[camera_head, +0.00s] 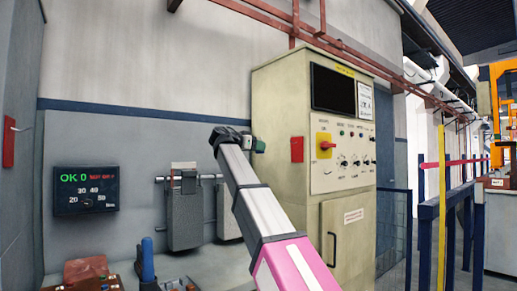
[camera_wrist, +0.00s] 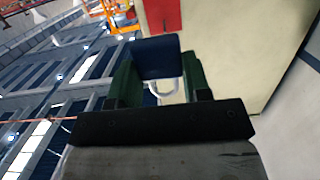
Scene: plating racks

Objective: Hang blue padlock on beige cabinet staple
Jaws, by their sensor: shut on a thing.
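My gripper (camera_wrist: 160,78) has two green fingers shut on the blue padlock (camera_wrist: 158,57). In the wrist view the padlock's light shackle (camera_wrist: 166,89) shows below its dark blue body. In the head view my gripper (camera_head: 259,146) is raised just left of the beige cabinet (camera_head: 275,105), and the padlock cannot be made out clearly there. The cabinet's side carries a red plate (camera_head: 297,149), to the right of my gripper. The plate also shows in the wrist view (camera_wrist: 164,14), beyond the padlock. I cannot make out the staple on it.
A second red plate with a small metal piece (camera_head: 9,143) is on the grey left wall. A display (camera_head: 85,190) and grey hanging boxes (camera_head: 185,215) are behind my arm. Blue railings (camera_head: 428,235) stand right of the cabinet. Open air lies around my gripper.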

